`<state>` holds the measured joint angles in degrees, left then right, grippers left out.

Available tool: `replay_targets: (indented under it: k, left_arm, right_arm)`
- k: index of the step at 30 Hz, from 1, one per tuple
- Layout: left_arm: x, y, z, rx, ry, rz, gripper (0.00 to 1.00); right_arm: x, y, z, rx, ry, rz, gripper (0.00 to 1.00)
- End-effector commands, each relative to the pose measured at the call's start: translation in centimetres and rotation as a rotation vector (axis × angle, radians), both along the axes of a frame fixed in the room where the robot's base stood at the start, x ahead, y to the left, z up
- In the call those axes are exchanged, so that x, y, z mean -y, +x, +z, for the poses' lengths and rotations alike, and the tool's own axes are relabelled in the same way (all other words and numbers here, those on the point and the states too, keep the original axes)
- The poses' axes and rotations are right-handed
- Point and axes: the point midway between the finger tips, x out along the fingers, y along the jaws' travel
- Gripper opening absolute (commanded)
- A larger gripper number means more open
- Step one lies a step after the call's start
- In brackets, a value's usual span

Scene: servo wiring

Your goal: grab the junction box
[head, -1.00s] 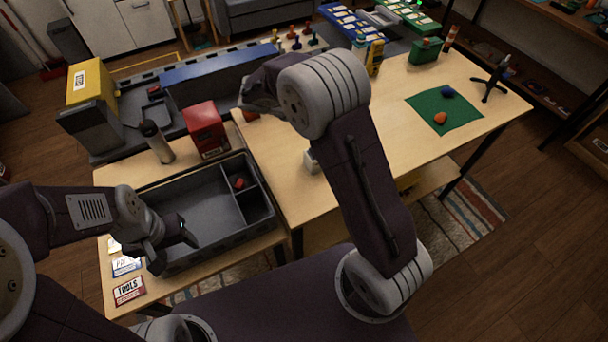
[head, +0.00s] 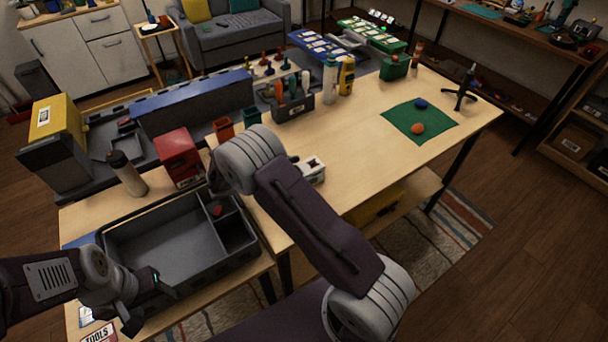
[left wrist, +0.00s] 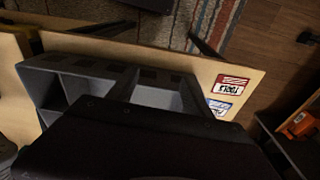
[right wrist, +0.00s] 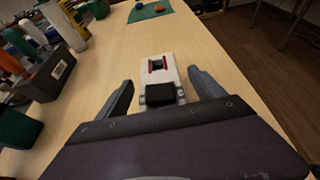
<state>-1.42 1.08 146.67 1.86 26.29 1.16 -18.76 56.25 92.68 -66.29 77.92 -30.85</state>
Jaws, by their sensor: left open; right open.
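The junction box appears to be the small white block with a black end and a red-edged dark opening (right wrist: 158,69), on the wooden table. It also shows in the head view (head: 312,168), partly behind my right arm. My right gripper (right wrist: 161,80) is open, with one finger on each side of the box in the right wrist view. I cannot tell whether the fingers touch it. In the head view my right arm mostly hides this gripper. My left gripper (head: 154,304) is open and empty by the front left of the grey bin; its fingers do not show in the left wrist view.
The grey divided bin (head: 172,245) holds a small red item. A dark holder with bottles and tools (head: 293,106) stands behind the box. A red box (head: 178,155) is left of it. A green mat (head: 405,130) lies to the right. The tabletop right of the box is clear.

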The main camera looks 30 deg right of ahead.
Motion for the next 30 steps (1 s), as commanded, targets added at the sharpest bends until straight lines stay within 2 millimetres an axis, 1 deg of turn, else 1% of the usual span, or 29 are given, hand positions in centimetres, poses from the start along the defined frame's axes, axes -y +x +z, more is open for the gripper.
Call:
replay_targets:
  k: [1, 4, 11, 14, 15, 17, 18, 19, 20, 26, 30]
  left_arm:
    - [0.0, 0.0, 0.2, 0.000, 0.000, 0.000, 0.59]
    - [0.0, 0.0, 0.3, 0.000, 0.000, 0.000, 0.59]
    - [0.0, 0.0, 0.2, 0.000, 0.000, 0.000, 0.59]
    - [0.0, 0.0, 0.2, 0.000, 0.000, 0.000, 0.59]
    - [0.0, 0.0, 0.2, 0.000, 0.000, 0.000, 0.59]
    - [0.0, 0.0, 0.2, 0.000, 0.000, 0.000, 0.59]
    - [0.0, 0.0, 0.2, 0.000, 0.000, 0.000, 0.59]
    - [0.0, 0.0, 0.2, 0.000, 0.000, 0.000, 0.59]
    - [0.0, 0.0, 0.2, 0.000, 0.000, 0.000, 0.59]
    - [0.0, 0.0, 0.2, 0.000, 0.000, 0.000, 0.59]
    - [0.0, 0.0, 0.2, 0.000, 0.000, 0.000, 0.59]
  right_arm:
    - [0.9, 0.0, -0.3, -0.001, 0.000, -0.003, 0.78]
    - [1.9, 0.1, -0.7, 0.000, -0.001, -0.001, 0.78]
    - [2.2, 0.1, -0.9, 0.000, 0.000, 0.001, 0.78]
    - [2.1, 0.1, -0.9, 0.001, 0.000, 0.001, 0.53]
    - [2.1, 0.1, -0.9, 0.001, 0.000, 0.001, 0.42]
    - [2.1, 0.1, -0.9, 0.001, 0.000, 0.001, 0.25]
    - [2.1, 0.1, -0.9, 0.001, 0.000, 0.001, 0.14]
    - [2.1, 0.1, -0.9, 0.001, 0.000, 0.001, 0.06]
    - [2.1, 0.1, -0.9, 0.001, 0.000, 0.001, 0.00]
    - [2.1, 0.2, -0.8, 0.001, -0.001, 0.001, 0.00]
    - [2.1, 0.2, 0.0, 0.005, -0.001, 0.000, 0.00]
